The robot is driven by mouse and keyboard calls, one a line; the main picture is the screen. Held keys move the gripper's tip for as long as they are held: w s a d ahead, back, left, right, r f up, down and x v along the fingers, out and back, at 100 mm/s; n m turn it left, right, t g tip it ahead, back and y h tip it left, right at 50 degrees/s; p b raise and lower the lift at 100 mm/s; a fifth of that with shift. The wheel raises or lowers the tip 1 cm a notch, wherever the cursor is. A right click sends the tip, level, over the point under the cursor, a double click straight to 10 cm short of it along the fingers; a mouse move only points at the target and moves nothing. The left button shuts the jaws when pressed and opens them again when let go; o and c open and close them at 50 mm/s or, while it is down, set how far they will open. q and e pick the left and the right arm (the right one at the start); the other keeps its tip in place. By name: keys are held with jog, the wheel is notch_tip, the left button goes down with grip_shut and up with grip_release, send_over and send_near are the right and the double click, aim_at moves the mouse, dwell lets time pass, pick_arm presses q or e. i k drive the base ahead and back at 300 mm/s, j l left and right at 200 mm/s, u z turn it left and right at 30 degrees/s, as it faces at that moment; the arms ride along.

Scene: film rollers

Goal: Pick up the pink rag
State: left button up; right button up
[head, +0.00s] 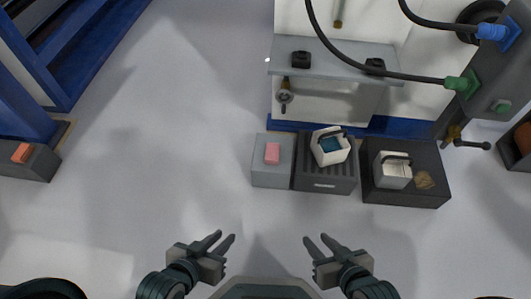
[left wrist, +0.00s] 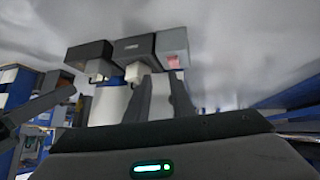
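The pink rag (head: 272,153) lies on top of a light grey box (head: 272,178) ahead of me, in the middle of the head view. A small pink patch, likely the rag (left wrist: 173,62), also shows in the left wrist view, which is tilted. My left gripper (head: 224,242) is open and empty, low in the head view, short of the grey box and to its left. My right gripper (head: 314,243) is open and empty, low and right of centre. Both are well apart from the rag.
A machine with a grey shelf (head: 335,62) is behind. An orange item (head: 22,153) lies far left. The floor before the boxes is clear.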

aim_at(273, 149)
jog(key=i+j+z, duration=0.5)
jog(key=z, duration=0.15)
jog(key=i+j+z, duration=0.15)
jog(key=j+z, duration=0.15)
jog(key=j, duration=0.2)
jog(key=i+j+z, duration=0.15)
jog(key=j+z, duration=0.15)
jog(key=j, duration=0.1)
